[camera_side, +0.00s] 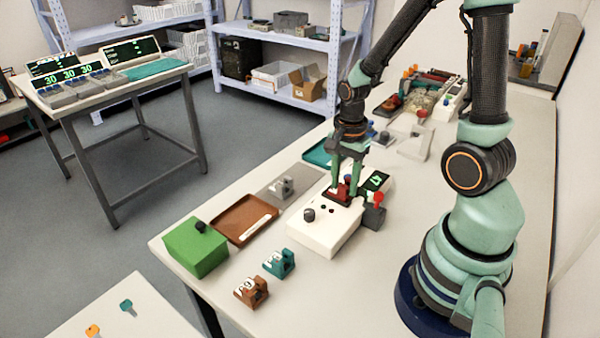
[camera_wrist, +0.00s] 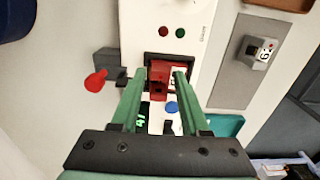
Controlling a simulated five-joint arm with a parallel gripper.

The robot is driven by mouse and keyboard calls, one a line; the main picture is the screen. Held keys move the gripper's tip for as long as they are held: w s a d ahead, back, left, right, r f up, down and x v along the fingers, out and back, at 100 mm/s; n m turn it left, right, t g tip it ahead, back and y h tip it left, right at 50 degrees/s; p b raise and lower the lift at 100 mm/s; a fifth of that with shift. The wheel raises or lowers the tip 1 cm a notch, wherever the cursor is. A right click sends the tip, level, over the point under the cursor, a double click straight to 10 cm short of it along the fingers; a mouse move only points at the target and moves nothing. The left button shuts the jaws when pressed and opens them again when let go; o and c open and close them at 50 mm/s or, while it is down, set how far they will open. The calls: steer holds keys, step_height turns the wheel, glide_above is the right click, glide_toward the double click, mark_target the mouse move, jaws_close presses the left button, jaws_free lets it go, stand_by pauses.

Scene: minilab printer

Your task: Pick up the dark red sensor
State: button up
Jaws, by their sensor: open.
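The dark red sensor (camera_side: 341,191) sits in a dark recess on top of the white device (camera_side: 325,228). In the wrist view the sensor (camera_wrist: 160,78) shows between my fingers, with a white label on its right side. My gripper (camera_side: 345,184) points down at it, with one green finger on either side. In the wrist view my gripper (camera_wrist: 160,72) is open and its fingertips reach the sensor's sides. I cannot tell whether the fingers touch it. The fingers partly hide the sensor in the side view.
A grey box with a red knob (camera_side: 375,214) stands close beside the device. A grey sensor (camera_side: 282,187) lies on a grey mat. A brown tray (camera_side: 243,212), green box (camera_side: 197,247), teal sensor (camera_side: 278,262) and brown sensor (camera_side: 251,291) are nearer the front edge.

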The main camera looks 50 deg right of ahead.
jaws_close()
steer(key=shift+r, duration=0.2)
step_height(320, 180, up, 20)
stand_by(0.5)
steer(key=shift+f, duration=0.15)
